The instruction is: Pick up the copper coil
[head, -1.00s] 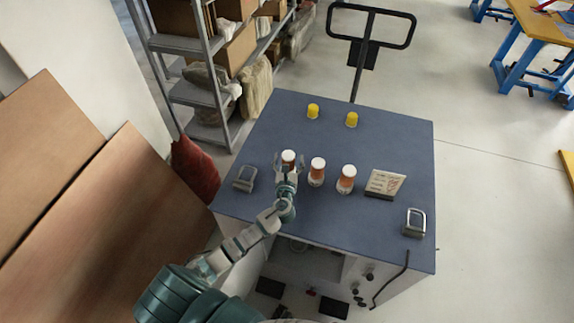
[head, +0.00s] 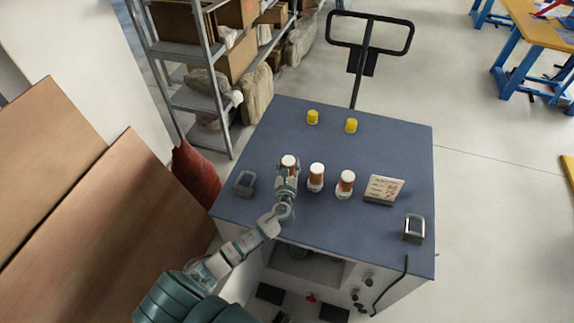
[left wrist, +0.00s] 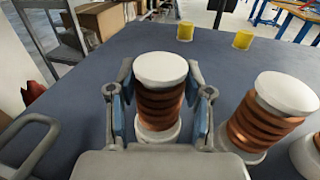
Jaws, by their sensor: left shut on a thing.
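Several copper coils with white ends stand in a row on the blue-grey top of the cart. My left gripper (head: 286,180) is at the leftmost copper coil (head: 288,162). In the left wrist view its two fingers (left wrist: 160,115) are on either side of that coil (left wrist: 158,100), shut on its copper windings. The coil is upright; its base looks to be at the tabletop, and I cannot tell whether it is lifted. The middle coil (head: 316,177) stands just to the right and also shows in the left wrist view (left wrist: 262,120). The right coil (head: 345,184) stands beyond it. My right gripper is not in view.
Two yellow cylinders (head: 312,117) (head: 351,125) stand at the back of the cart top (head: 385,145). Metal handles (head: 244,183) (head: 414,228) are at the left and right. The middle behind the coils is clear.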

